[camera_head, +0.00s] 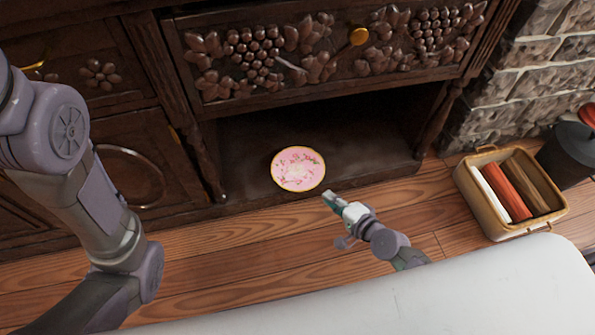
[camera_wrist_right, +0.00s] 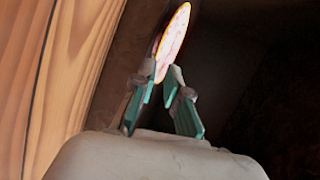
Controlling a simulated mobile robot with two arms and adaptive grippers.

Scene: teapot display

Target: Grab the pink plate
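The pink plate (camera_head: 298,169) is round with a gold rim and a floral pattern. It lies on the dark bottom shelf of the cabinet, near the front edge. My right gripper (camera_head: 329,196) is just to the lower right of the plate, close to its rim. In the right wrist view the plate (camera_wrist_right: 174,40) appears edge-on beyond the fingertips. The fingers of my right gripper (camera_wrist_right: 161,73) are partly open with a narrow gap, and the plate's near rim lines up with that gap. I cannot tell whether they touch it. My left gripper is out of view.
A basket (camera_head: 485,205) with coloured items stands on the wooden floor (camera_head: 240,250) at right, beside a stone wall (camera_head: 510,85).

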